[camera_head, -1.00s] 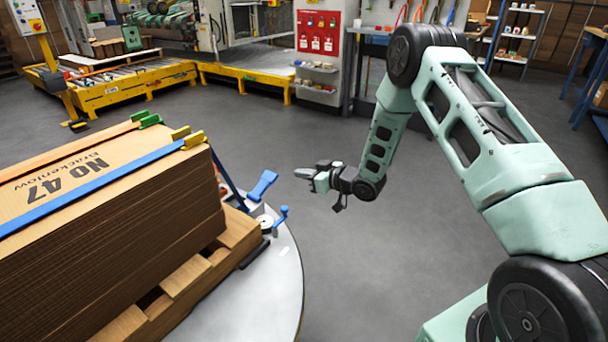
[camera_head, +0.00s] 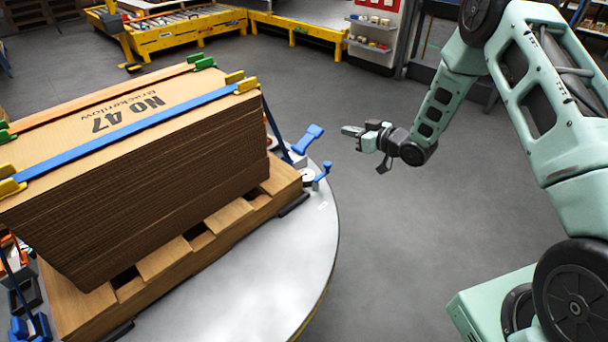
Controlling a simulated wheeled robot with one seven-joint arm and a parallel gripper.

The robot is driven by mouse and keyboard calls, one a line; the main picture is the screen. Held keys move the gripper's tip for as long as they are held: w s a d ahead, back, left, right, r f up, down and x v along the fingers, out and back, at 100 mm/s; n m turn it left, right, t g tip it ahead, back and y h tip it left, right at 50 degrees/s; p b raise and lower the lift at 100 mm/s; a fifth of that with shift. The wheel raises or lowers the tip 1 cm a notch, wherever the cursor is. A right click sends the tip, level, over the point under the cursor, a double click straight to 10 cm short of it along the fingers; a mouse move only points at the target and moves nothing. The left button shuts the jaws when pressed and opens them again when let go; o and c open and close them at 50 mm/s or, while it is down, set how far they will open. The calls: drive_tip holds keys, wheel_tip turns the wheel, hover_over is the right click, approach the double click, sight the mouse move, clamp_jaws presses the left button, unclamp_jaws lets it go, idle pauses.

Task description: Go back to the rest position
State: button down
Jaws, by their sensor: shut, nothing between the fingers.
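My gripper (camera_head: 352,131) is at the end of my pale green arm, right of the picture's middle. It points left, is shut and empty, and hangs in the air over the grey floor. It is apart from the blue lever (camera_head: 308,138) at the edge of the round table, with a gap between them. The stack of brown cardboard blanks (camera_head: 150,165) stands on a wooden pallet at the left, marked "NO 47", with an orange strap (camera_head: 90,102) and a blue strap (camera_head: 120,133) across its top.
The pallet (camera_head: 232,213) rests on a round grey table (camera_head: 285,255). A smaller blue handle (camera_head: 322,172) is at the table's edge. A yellow-framed roller conveyor (camera_head: 180,35) and a shelf unit (camera_head: 372,35) stand at the back. The floor (camera_head: 400,220) right of the table is clear.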

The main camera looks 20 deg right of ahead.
idle(0.3)
drive_tip(key=s+a+r+g+h, duration=0.2)
drive_tip(key=s+a+r+g, duration=0.1)
drive_tip(key=a+r, duration=0.55)
drive_tip(key=s+a+r+g+h, duration=0.2)
drive_tip(key=s+a+r+g, duration=0.1)
drive_tip(key=s+a, duration=0.75)
drive_tip(key=s+r+n+g+h, duration=0.1)
drive_tip(key=s+r+g+h, duration=0.2)
drive_tip(key=s, duration=1.3)
drive_tip(key=s+r+n+g, duration=0.15)
drive_tip(key=s+g, duration=0.25)
drive_tip(key=s, duration=1.1)
wheel_tip(320, 180, up, 26)
drive_tip(key=p, duration=2.5)
drive_tip(key=shift+d, duration=0.3)
drive_tip(key=shift+w+r+m, duration=0.1)
drive_tip(key=shift+m, duration=0.15)
